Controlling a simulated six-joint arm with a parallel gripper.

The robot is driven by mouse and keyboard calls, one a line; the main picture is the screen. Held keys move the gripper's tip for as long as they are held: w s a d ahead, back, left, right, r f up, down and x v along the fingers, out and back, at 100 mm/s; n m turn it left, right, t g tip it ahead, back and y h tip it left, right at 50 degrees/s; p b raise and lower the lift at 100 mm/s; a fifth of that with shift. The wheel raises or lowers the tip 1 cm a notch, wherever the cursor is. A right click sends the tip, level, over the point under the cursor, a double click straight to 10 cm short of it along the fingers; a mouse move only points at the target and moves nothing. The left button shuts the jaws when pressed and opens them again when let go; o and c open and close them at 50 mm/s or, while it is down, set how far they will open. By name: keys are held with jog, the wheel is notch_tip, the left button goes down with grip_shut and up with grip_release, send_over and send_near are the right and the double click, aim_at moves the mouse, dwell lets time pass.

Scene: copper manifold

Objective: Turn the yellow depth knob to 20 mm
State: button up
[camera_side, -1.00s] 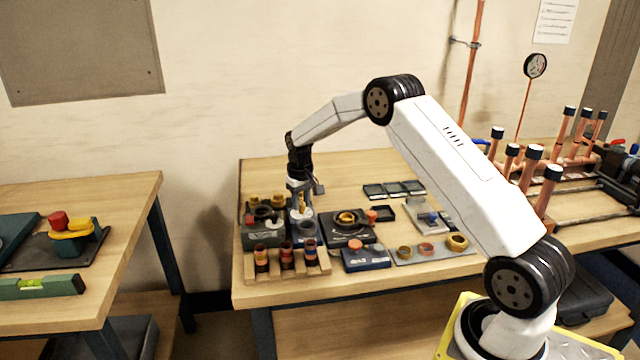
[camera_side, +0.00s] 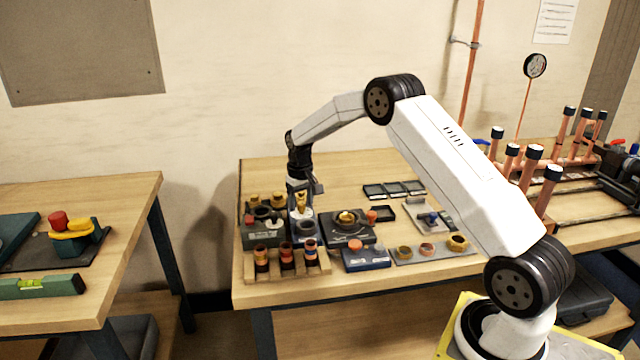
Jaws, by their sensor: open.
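My gripper (camera_side: 301,196) points down over the dark station (camera_side: 308,232) at the left end of the workbench. It is open. A small yellow piece (camera_side: 301,201) shows at its fingertips; it may be the yellow depth knob, but it is too small to be sure. I cannot tell whether the jaws touch it. No scale or depth reading is legible. A round brass-yellow part (camera_side: 346,217) sits on the black block just right of the gripper.
A wooden rack (camera_side: 262,276) with several banded cylinders stands in front. A blue box (camera_side: 366,260) and a grey plate with rings (camera_side: 404,259) lie to its right. Black trays (camera_side: 394,189) lie behind. Copper pipes (camera_side: 531,165) stand at the right. Bare wood lies behind the trays.

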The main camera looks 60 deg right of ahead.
aim_at(300, 204)
jog(key=shift+r, duration=3.85)
jog(key=shift+s+a+r, duration=0.1)
jog(key=shift+s+a, duration=0.05)
jog(key=shift+a, duration=0.25)
jog(key=s+a+f+n+t, duration=0.1)
jog(key=s+a+n, duration=0.1)
jog(key=s+a, duration=0.7)
jog(key=s+a+f+n+t, duration=0.1)
jog(key=s+a+n, duration=0.1)
jog(key=s+a, duration=0.8)
jog(key=s, duration=0.6)
jog(key=shift+a+t, duration=0.3)
